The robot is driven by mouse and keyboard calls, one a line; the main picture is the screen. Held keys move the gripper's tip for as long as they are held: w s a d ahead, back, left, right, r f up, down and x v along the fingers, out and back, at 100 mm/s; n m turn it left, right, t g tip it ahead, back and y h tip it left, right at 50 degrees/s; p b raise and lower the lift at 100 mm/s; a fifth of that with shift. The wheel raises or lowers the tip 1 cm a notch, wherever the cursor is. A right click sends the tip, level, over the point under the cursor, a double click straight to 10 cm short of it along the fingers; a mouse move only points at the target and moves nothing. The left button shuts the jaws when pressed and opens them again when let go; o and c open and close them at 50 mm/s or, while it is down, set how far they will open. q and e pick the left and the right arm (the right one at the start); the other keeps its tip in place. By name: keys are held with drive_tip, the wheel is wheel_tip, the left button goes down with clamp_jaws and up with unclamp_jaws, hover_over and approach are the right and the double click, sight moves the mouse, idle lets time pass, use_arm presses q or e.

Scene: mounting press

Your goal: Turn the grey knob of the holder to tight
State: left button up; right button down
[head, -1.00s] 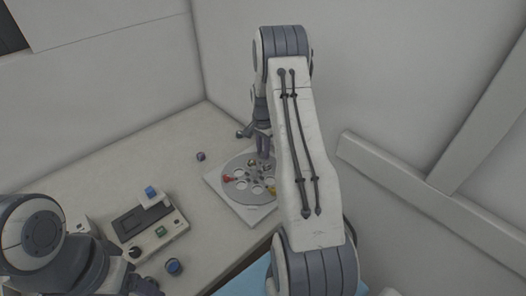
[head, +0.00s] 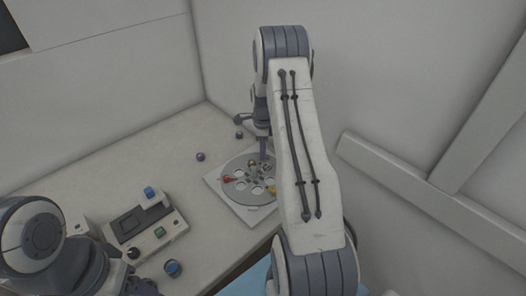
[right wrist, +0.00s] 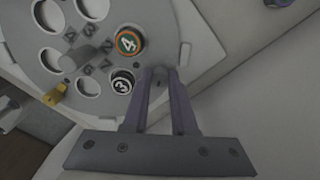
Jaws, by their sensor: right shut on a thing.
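The holder (head: 232,194) is a round grey disc with several holes on a pale square plate on the table. It also shows in the right wrist view (right wrist: 25,40). A red knob (head: 227,179) and a yellow knob (head: 273,190) sit at its rim. My right gripper (head: 263,157) points down at the far rim of the disc. In the right wrist view its fingers (right wrist: 161,74) are shut on the grey knob, which they mostly hide. The knob's setting cannot be read. My left gripper (head: 138,285) is partly in view at bottom left, its jaws unclear.
A grey device with a blue-topped part (head: 151,193) stands at left. The table between is clear.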

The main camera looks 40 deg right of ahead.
drive_tip(key=m, duration=1.2)
drive_tip(key=shift+m, duration=0.4)
idle(0.3)
drive_tip(key=c, duration=0.7)
unclamp_jaws()
drive_tip(key=shift+r, duration=0.1)
wheel_tip(320, 180, up, 10)
drive_tip(key=b, duration=0.2)
drive_tip(key=shift+r, duration=0.2)
